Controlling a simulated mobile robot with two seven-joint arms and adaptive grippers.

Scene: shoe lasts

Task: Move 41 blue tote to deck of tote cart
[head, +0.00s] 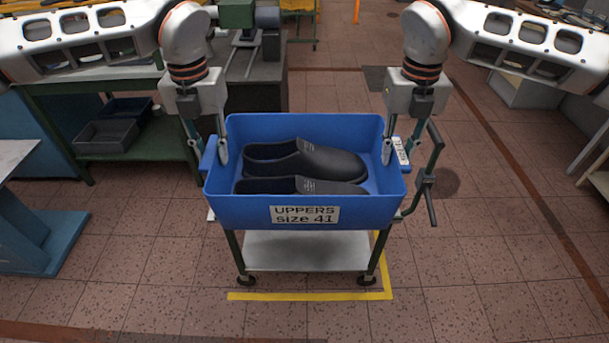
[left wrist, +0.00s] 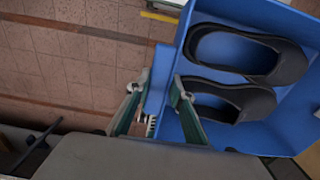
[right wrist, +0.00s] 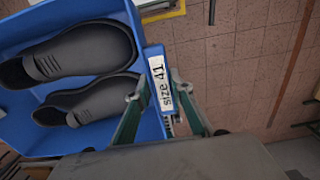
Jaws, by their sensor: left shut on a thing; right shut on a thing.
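The blue tote (head: 240,208) is labelled "UPPERS size 41" and holds dark shoe uppers (head: 305,160). It appears level at the cart (head: 305,250); whether its base touches the upper deck is hidden by the tote itself. My left gripper (head: 208,160) is shut on the tote's left end handle, which also shows in the left wrist view (left wrist: 156,92). My right gripper (head: 402,155) is shut on the right end handle, beside the "size 41" label in the right wrist view (right wrist: 160,85).
The cart's push handle (head: 430,175) stands up at the right, close to my right gripper. Yellow floor tape (head: 310,296) marks the cart's spot. A green bench (head: 120,140) with grey bins (head: 105,136) stands at the left. The floor in front is clear.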

